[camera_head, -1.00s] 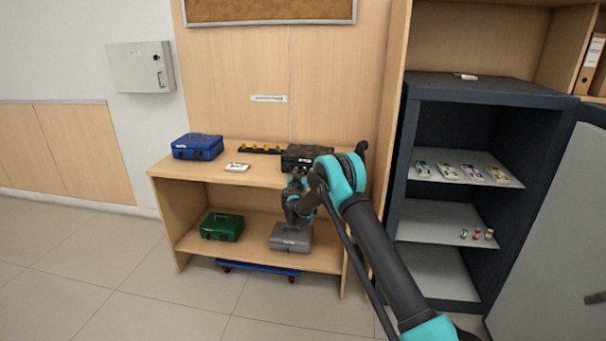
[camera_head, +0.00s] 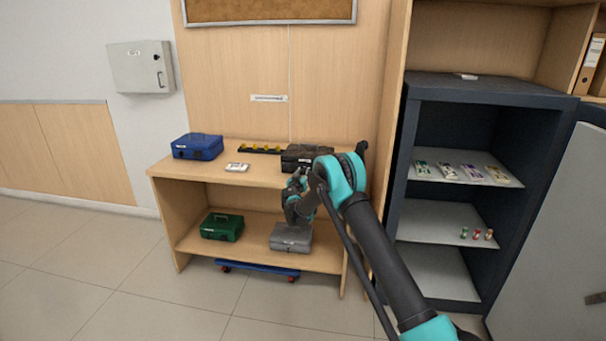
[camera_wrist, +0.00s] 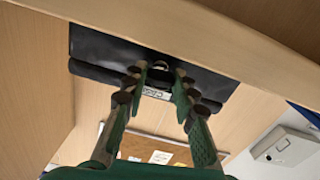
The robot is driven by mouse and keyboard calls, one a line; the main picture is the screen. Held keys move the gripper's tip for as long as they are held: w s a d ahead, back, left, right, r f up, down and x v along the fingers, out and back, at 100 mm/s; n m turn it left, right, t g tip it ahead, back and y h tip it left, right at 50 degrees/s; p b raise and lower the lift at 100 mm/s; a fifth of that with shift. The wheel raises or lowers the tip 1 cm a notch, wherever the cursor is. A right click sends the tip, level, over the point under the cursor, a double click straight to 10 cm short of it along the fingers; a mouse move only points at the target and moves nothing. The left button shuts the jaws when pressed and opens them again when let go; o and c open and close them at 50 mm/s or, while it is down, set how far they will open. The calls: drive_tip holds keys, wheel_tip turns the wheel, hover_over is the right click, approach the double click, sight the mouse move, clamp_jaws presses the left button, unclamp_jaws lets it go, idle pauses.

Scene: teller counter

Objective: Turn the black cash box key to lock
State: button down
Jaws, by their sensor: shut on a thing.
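The black cash box (camera_head: 294,155) stands shut at the right end of the bench's upper shelf. In the head view my arm hides the box's lower front and the key.
A blue cash box (camera_head: 197,147), a white card (camera_head: 237,167) and a black strip with yellow pieces (camera_head: 260,149) share the upper shelf. A green box (camera_head: 222,227) and a grey box (camera_head: 291,237) are below. An open dark safe (camera_head: 480,89) stands at right.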

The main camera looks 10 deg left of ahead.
drive_tip(key=n, duration=0.8)
drive_tip(key=shift+n, duration=0.4)
drive_tip(key=n, duration=0.3)
drive_tip(key=shift+n, duration=2.3)
drive_tip(key=c, duration=1.2)
unclamp_jaws()
